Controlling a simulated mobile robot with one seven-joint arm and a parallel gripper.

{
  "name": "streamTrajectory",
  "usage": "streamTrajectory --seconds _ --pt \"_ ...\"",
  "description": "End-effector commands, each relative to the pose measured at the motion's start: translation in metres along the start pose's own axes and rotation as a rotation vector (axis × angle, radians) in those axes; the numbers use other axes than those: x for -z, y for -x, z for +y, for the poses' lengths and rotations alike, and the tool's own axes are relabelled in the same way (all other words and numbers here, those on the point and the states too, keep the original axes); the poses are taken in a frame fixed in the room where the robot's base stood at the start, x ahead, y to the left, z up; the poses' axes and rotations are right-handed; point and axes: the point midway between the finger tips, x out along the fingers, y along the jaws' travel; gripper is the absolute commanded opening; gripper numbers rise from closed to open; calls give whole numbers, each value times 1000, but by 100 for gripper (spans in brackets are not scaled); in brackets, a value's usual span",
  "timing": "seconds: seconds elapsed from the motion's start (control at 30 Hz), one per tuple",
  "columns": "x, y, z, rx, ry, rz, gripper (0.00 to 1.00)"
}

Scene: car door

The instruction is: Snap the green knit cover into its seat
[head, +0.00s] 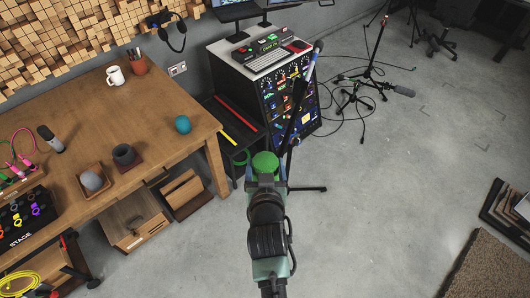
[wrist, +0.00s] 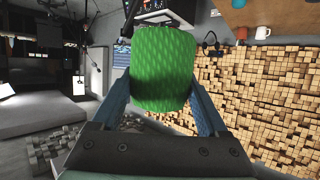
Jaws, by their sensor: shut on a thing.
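The green knit cover (head: 265,162) is a rounded, ribbed cylinder. It fills the middle of the wrist view (wrist: 165,68). My gripper (head: 265,180) is shut on it, with a blue finger on each side in the wrist view (wrist: 163,100). The cover is held up in front of a dark slanted stand pole (head: 297,105), which has a pale upper end (head: 318,46). I cannot tell which part is the cover's seat.
A rack cabinet (head: 287,95) with a mixer stands ahead. Right floor is mostly clear.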

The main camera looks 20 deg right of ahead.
Motion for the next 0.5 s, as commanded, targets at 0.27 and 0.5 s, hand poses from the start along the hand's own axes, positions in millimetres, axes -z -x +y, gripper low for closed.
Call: streamTrajectory --seconds 0.27,0.5 --pt "-1 0 0 1 0 0 25" --pt "-7 -2 -1 1 0 0 25"
